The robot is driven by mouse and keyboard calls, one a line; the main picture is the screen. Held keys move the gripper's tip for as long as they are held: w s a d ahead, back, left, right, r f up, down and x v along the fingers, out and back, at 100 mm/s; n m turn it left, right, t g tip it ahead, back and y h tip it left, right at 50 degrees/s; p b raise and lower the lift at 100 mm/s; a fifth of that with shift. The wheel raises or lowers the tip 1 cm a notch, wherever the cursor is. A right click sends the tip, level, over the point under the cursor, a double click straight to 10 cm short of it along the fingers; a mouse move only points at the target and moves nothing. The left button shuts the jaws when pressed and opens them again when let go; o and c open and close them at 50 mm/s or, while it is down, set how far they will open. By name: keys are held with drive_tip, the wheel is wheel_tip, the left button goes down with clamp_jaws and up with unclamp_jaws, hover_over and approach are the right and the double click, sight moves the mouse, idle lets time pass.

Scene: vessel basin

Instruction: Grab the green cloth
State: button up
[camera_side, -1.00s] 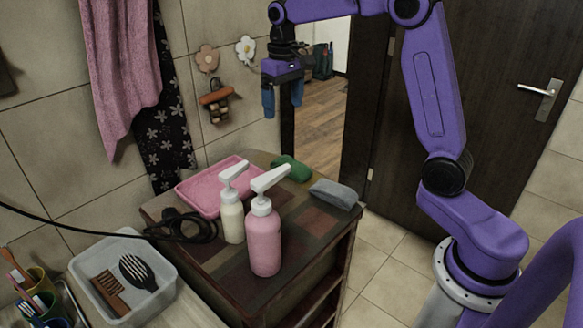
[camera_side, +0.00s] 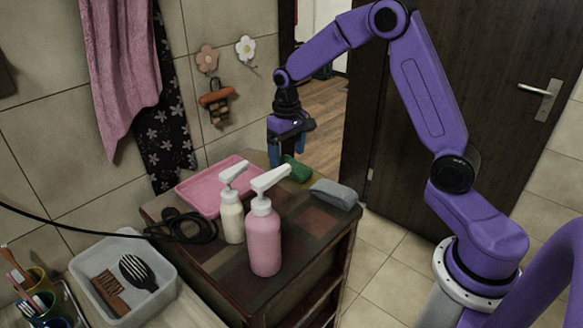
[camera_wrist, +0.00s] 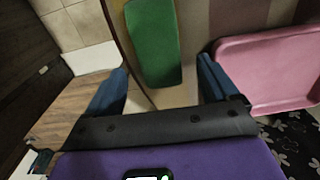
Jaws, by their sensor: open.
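The green cloth (camera_side: 298,170) is a small folded bundle at the far edge of the cabinet top, between a pink tray and a grey cloth. In the wrist view the green cloth (camera_wrist: 153,42) lies ahead of my gripper, between the lines of the two fingers. My gripper (camera_side: 289,158) points down, open and empty, right by the cloth and partly in front of it in the side view. In the wrist view its blue fingers (camera_wrist: 163,88) are spread wide, with the cloth beyond their tips.
The pink tray (camera_side: 186,197) is left of the cloth and the grey cloth (camera_side: 335,194) is right of it. A white pump bottle (camera_side: 231,217) and a pink pump bottle (camera_side: 264,240) stand nearer the camera. The wall is close behind the tray.

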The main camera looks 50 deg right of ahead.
drive_tip(key=shift+s+f, duration=0.1)
drive_tip(key=shift+f, duration=1.35)
drive_tip(key=shift+c, duration=0.3)
drive_tip(key=c, duration=1.1)
drive_tip(key=shift+r, duration=0.1)
